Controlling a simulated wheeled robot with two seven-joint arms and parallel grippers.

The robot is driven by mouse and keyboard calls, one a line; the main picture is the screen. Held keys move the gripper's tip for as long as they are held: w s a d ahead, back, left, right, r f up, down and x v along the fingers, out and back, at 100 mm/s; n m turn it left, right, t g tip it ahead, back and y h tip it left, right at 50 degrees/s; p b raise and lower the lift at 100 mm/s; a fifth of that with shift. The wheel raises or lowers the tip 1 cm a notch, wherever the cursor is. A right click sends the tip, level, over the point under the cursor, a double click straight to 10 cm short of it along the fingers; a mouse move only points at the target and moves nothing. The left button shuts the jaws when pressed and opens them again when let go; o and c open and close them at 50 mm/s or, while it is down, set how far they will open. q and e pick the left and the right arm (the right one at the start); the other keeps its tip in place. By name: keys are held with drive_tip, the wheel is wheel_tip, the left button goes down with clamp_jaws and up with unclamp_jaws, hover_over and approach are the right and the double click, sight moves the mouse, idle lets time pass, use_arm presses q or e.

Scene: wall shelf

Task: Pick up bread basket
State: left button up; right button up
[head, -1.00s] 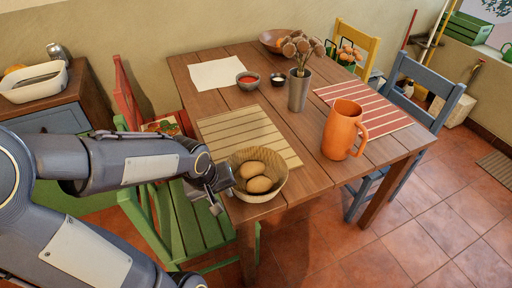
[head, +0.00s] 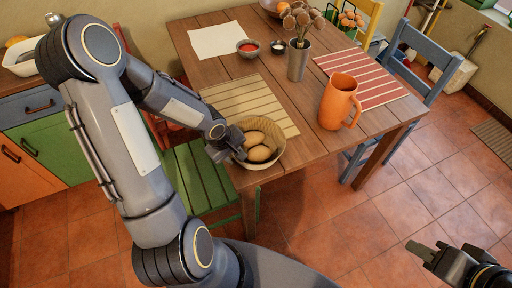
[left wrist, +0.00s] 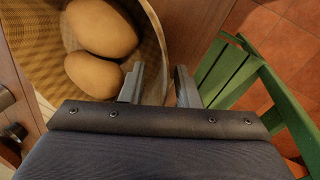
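The bread basket (head: 277,154) is a round woven bowl at the near edge of the wooden table. It holds two brown bread rolls (head: 260,153), which also show in the left wrist view (left wrist: 98,75). My left gripper (head: 232,150) is at the basket's left rim. In the left wrist view the left gripper's fingers (left wrist: 160,88) are apart, with the basket's wall (left wrist: 153,45) between them. A gap shows beside the wall, and I see no firm grip. My right gripper (head: 422,250) is at the lower right, away from the table; its finger gap is unclear.
A yellow striped placemat (head: 245,103) lies behind the basket. An orange pitcher (head: 338,102) and a metal vase (head: 298,62) stand to the right. A green chair (head: 203,178) is close below the left gripper.

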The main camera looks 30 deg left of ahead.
use_arm(q)
drive_tip(key=shift+w+f, duration=0.1)
drive_tip(key=shift+f, duration=0.3)
drive_tip(key=shift+c, duration=0.3)
clamp_jaws()
drive_tip(key=shift+r, duration=0.15)
